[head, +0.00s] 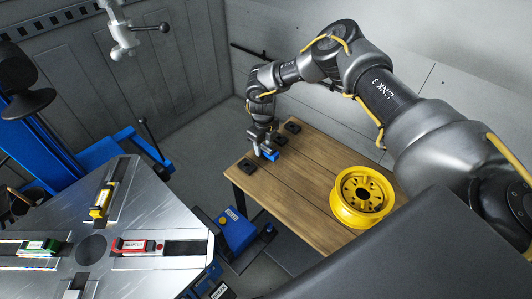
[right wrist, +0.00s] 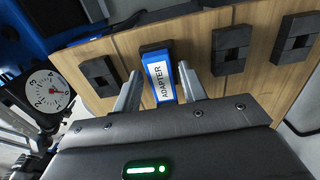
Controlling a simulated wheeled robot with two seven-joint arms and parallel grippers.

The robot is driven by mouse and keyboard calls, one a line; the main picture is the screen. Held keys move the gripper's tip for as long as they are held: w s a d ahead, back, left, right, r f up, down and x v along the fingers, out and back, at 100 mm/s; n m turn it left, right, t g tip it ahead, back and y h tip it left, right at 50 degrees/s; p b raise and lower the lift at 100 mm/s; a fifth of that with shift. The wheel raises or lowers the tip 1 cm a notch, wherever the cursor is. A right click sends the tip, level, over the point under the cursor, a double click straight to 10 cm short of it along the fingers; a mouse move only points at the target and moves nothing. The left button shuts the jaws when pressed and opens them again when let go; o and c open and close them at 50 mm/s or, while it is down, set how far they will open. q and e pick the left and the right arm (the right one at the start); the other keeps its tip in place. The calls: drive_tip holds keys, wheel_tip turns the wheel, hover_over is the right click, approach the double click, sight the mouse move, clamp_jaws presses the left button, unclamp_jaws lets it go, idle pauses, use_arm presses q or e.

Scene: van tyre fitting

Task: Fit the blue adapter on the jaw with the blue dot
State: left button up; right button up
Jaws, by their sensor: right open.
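The blue adapter (head: 270,156), with a white ADAPTER label, is at the left end of the wooden bench. It also shows in the right wrist view (right wrist: 161,80), its far end at a black holder. My right gripper (head: 264,149) is open, its two fingers on either side of the adapter; I cannot tell whether they touch it. The turntable (head: 130,205) carries jaws with a yellow adapter (head: 101,199), a green adapter (head: 39,246) and a red adapter (head: 132,246). A fourth jaw (head: 75,289) is cut off at the bottom edge. I see no blue dot. My left gripper is out of view.
The wooden bench (head: 315,185) also holds several black holders, one (head: 248,166) near its left edge, and a yellow wheel rim (head: 362,197). A blue pedal box (head: 237,230) stands between turntable and bench. A grey machine head (head: 122,40) hangs above. A dial gauge (right wrist: 48,91) shows in the right wrist view.

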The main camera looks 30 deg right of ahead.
sight(263, 147)
drive_tip(key=c, duration=0.7)
drive_tip(key=shift+c, duration=0.7)
drive_tip(key=shift+r, duration=0.15)
drive_tip(key=shift+w+r+p, duration=0.25)
drive_tip(key=shift+r+p, duration=0.75)
drive_tip(key=shift+r, duration=0.05)
drive_tip(key=shift+r, duration=0.2)
drive_tip(key=shift+s+r+p, duration=0.1)
drive_tip(key=shift+r+p, duration=0.75)
drive_tip(key=shift+r, duration=0.05)
